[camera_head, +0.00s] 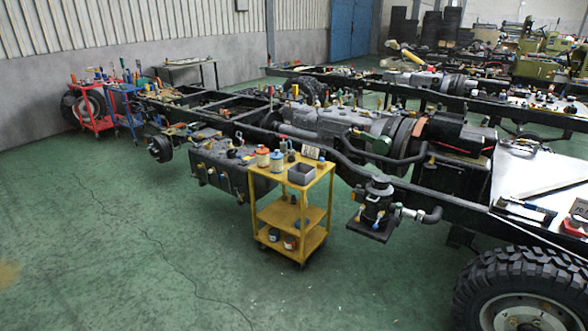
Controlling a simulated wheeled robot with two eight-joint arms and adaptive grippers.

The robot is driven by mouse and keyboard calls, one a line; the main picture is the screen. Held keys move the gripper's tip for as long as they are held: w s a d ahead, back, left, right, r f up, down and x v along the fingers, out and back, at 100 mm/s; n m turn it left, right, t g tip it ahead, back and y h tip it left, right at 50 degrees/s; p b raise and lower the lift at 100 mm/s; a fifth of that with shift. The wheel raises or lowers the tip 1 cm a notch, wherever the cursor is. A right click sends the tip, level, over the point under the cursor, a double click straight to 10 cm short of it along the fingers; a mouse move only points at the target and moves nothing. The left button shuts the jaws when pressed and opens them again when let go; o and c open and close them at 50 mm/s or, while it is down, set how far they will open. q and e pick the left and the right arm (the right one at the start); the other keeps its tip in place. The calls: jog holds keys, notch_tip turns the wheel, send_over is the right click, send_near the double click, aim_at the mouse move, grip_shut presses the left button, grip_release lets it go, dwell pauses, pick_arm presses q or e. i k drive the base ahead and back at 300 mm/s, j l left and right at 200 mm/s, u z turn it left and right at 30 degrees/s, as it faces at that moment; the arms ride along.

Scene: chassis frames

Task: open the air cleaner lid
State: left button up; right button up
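A dark cylindrical unit with a domed top, which looks like the air cleaner (375,209), stands upright on a dark plate beside the near rail of the truck chassis, right of centre. Its top, apparently the lid (380,187), seems to sit on the body, but it is too small to tell whether it is latched. A light fitting and a dark elbow pipe (431,215) extend from its right side. Neither of my grippers is in view.
A yellow cart (291,216) with jars and a grey bin (301,174) stands just left of the unit. The long chassis (330,125) runs behind it. A large tyre (522,290) is at bottom right. The green floor (150,240) is open in front and left; a thin cable crosses it.

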aim_at(380, 189)
jog(key=i+l+u, duration=0.3)
jog(key=i+l, duration=1.15)
